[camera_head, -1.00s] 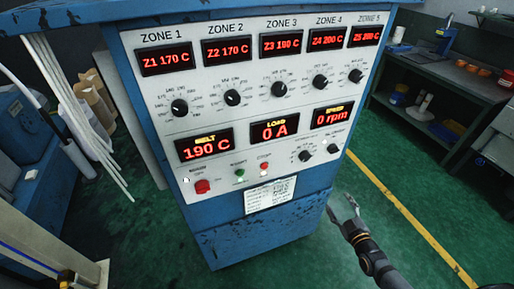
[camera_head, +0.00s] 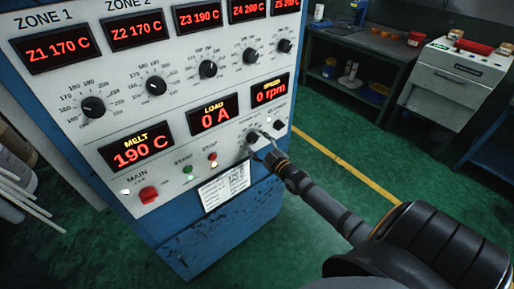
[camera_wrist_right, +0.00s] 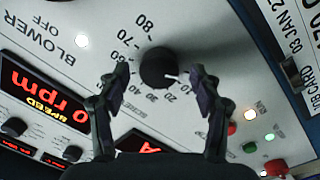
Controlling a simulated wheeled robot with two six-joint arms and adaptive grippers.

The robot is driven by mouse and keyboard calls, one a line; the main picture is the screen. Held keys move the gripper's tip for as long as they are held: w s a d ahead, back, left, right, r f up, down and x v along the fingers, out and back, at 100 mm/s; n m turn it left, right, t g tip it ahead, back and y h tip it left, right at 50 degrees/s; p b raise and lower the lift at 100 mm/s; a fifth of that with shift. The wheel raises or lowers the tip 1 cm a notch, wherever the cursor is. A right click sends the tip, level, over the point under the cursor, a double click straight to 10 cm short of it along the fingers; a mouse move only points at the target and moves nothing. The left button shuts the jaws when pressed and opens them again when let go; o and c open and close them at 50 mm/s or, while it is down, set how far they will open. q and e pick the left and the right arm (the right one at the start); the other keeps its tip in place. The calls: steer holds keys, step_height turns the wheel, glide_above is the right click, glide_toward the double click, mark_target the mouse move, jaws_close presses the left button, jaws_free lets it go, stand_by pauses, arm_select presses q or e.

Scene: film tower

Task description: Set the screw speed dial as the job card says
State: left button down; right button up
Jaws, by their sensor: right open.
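The round black screw speed dial (camera_wrist_right: 158,67) is on the white panel. Its white pointer is toward the right in the right wrist view, on the low-number side of its scale; the exact reading is partly hidden by a finger. My right gripper (camera_wrist_right: 160,76) is open, with one finger on each side of the dial; I cannot tell whether they touch it. In the head view the right gripper (camera_head: 262,145) is at the panel's lower right. The job card (camera_head: 224,188) is below the buttons; its small print is unreadable in the head view. My left gripper is not in view.
The blue cabinet (camera_head: 180,225) carries zone dials and red displays; the speed display (camera_head: 271,91) reads 0 rpm. The red main switch (camera_head: 148,194), green start button (camera_head: 187,169) and red stop button (camera_head: 212,156) are left of the dial. Green floor lies right.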

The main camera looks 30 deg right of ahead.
steer(key=shift+w, duration=0.25)
steer(key=shift+c, duration=0.4)
steer(key=c, duration=1.1)
steer(key=shift+m, duration=0.5)
steer(key=m, duration=0.4)
steer(key=shift+m, duration=0.4)
steer(key=m, duration=0.3)
steer(key=m+b, duration=0.1)
steer(key=m, duration=0.1)
steer(key=shift+m+g+y, duration=0.3)
steer(key=shift+m, duration=0.1)
